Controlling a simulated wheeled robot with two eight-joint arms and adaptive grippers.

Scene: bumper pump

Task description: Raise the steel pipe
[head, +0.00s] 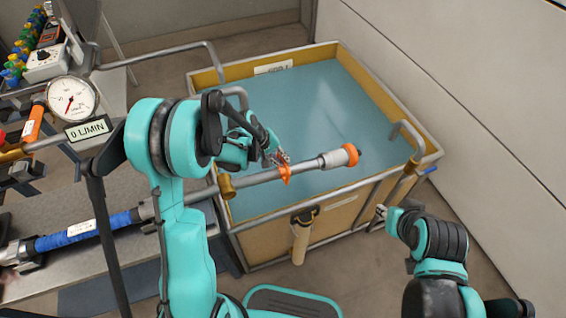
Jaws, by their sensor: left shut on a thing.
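The steel pipe (305,165) runs from the bench at left, behind my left arm, out over the tank. Its far end has a pale collar and an orange-and-dark tip (352,155). A blue sleeve (80,233) wraps its line at the left. My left gripper (283,170), with orange fingertips, is shut on the pipe short of the collar. The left forearm hides part of the pipe. My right gripper (379,215) is low beside the tank's front right side, apart from the pipe; its finger gap is too small to judge.
The yellow-walled tank (345,212) holds blue-green water (310,100) and has metal rails. A pale cylinder (299,240) hangs at its front. A gauge (72,98) and a "0 L/MIN" sign (88,128) stand at left. A wall closes the right side.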

